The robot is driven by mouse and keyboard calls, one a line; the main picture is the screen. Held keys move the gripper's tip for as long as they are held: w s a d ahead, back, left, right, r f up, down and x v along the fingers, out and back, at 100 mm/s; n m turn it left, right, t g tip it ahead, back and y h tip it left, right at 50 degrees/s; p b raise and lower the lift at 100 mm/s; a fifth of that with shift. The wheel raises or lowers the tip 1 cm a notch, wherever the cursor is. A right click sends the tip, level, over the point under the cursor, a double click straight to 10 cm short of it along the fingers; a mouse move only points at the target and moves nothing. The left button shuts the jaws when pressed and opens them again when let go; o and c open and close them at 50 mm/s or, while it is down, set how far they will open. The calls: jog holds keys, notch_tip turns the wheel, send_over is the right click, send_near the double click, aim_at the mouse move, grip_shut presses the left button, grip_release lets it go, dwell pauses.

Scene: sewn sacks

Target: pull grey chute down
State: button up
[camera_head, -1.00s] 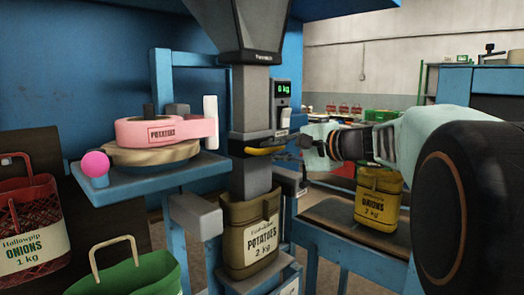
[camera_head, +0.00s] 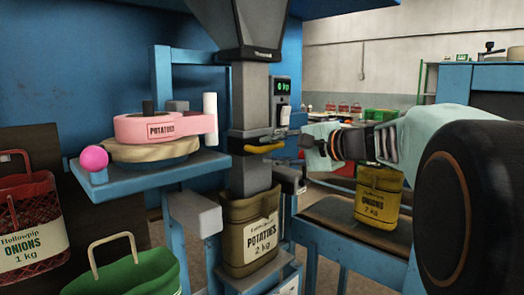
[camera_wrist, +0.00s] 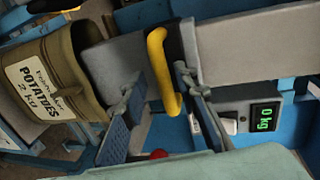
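The grey chute (camera_head: 250,97) hangs below the hopper, with its lower grey sleeve (camera_head: 250,178) reaching into the mouth of an olive potatoes sack (camera_head: 252,232). A yellow handle (camera_head: 262,148) is on the sleeve's dark collar; it also shows in the wrist view (camera_wrist: 158,72). My gripper (camera_head: 290,143) is just right of the handle. In the wrist view its two fingers (camera_wrist: 160,82) are apart, one on each side of the handle, with gaps visible. The sack in the wrist view (camera_wrist: 48,82) lies left of the fingers.
A scale display (camera_head: 283,87) reads 0 kg beside the chute. A blue shelf (camera_head: 150,178) with a pink potatoes ring and pink knob stands left. A yellow onions sack (camera_head: 379,197) stands on the right bench below my arm. Green and red bags are at lower left.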

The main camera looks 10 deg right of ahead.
jog(key=v, duration=1.1)
jog(key=shift+s+d, duration=0.2)
jog(key=shift+s, duration=0.1)
